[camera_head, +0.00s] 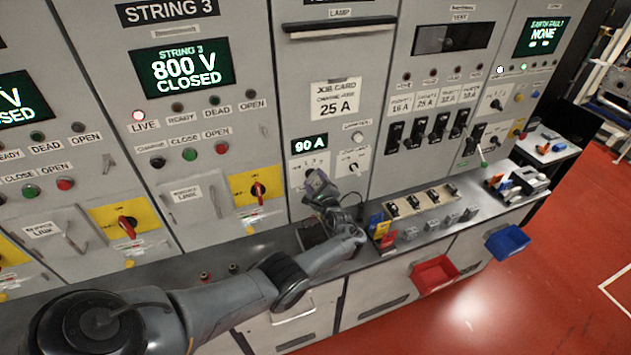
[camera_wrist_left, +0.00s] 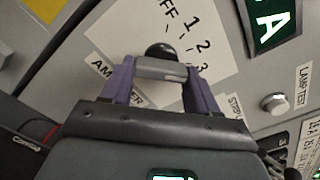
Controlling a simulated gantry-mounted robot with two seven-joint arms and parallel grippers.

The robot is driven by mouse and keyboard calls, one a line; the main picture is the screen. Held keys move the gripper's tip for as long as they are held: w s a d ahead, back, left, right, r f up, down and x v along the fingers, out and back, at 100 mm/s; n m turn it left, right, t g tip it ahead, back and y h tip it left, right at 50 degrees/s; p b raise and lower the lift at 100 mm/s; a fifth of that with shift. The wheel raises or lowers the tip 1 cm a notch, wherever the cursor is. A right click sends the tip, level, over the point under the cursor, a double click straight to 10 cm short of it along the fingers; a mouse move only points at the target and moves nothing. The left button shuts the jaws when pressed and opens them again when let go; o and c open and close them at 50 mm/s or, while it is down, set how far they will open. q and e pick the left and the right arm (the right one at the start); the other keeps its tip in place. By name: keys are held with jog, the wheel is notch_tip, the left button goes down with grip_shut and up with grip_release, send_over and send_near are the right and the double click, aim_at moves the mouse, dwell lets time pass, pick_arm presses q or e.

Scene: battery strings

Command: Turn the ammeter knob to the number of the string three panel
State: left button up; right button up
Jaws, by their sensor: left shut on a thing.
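My left gripper (camera_head: 318,187) is at the lower part of the middle panel in the head view, covering the ammeter knob there. In the left wrist view its two purple fingers (camera_wrist_left: 163,82) are shut on the ammeter knob (camera_wrist_left: 161,68), a grey bar with a black round part behind it. The dial plate (camera_wrist_left: 120,30) is marked OFF, 1, 2, 3, and its AMMETER label is partly hidden by a finger. I cannot tell which mark the knob points to. The string three panel (camera_head: 182,70) reads "STRING 3, 800 V CLOSED". My right gripper is not in view.
A green display (camera_head: 309,142) reads 90 A above the gripper; the lamp test button (camera_head: 357,137) is right of it. Yellow plates with red handles (camera_head: 258,190) are to the left. The bench holds a tray of black parts (camera_head: 420,204); red (camera_head: 435,277) and blue bins (camera_head: 508,242) hang in front.

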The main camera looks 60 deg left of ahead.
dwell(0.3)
pick_arm(q)
jog(key=o, duration=1.1)
jog(key=shift+c, duration=0.2)
jog(key=p+v, duration=0.3)
jog(key=v, duration=0.8)
jog(key=shift+a, duration=0.1)
